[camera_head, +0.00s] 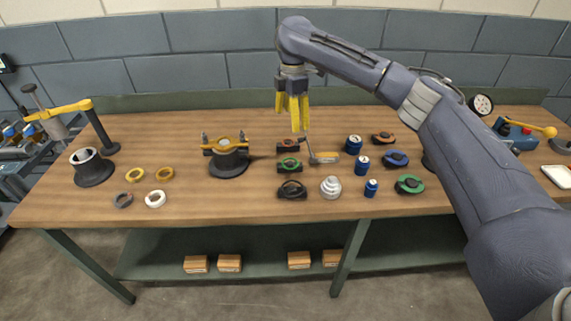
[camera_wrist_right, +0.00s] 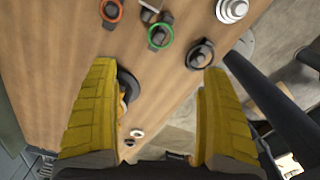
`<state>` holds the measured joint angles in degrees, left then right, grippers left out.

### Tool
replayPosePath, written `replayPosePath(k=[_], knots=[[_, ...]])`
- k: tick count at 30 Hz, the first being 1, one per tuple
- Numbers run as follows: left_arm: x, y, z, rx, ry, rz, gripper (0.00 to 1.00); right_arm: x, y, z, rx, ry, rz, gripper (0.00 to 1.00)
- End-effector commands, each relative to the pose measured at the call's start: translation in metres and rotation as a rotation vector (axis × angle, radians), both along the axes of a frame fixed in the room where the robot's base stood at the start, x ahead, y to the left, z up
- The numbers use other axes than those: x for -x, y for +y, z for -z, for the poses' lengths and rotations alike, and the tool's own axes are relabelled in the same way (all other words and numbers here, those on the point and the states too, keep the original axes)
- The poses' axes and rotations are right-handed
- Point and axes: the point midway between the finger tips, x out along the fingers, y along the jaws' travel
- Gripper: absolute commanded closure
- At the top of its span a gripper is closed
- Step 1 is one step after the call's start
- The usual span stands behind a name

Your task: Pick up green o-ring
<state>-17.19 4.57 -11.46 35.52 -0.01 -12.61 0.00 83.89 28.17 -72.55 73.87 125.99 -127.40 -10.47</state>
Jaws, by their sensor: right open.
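The green o-ring (camera_head: 283,162) sits around a dark holder near the middle of the bench, between a holder with a red-orange ring (camera_head: 288,145) behind it and one with a black ring (camera_head: 292,189) in front. In the right wrist view the green o-ring (camera_wrist_right: 161,47) shows ahead of the fingertips, looped around a dark post. My right gripper (camera_head: 292,122) hangs above and behind these holders, yellow fingers pointing down. In the right wrist view its fingers (camera_wrist_right: 155,75) are wide apart with nothing between them. My left gripper is not in view.
A white stepped part (camera_head: 331,187), blue cylinders (camera_head: 362,165) and a green-ringed part (camera_head: 410,184) are further right. A dark casing with a yellow clamp (camera_head: 229,160) stands left. Bare wood separates it from the holders.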

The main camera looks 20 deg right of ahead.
Motion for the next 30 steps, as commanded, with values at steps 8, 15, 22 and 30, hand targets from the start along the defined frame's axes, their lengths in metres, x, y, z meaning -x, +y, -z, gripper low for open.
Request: replayPosePath(k=[8,15,22,30], knots=[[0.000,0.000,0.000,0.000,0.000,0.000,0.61,0.003,0.000,0.040,0.007,0.011,-0.010,0.19],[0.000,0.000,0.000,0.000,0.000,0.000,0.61,0.002,0.000,0.083,0.006,0.010,-0.009,0.19],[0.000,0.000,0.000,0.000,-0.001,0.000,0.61,0.002,0.000,0.111,0.006,0.008,-0.009,0.19],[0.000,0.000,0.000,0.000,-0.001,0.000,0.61,0.001,0.000,0.123,0.006,0.007,-0.009,0.19]])
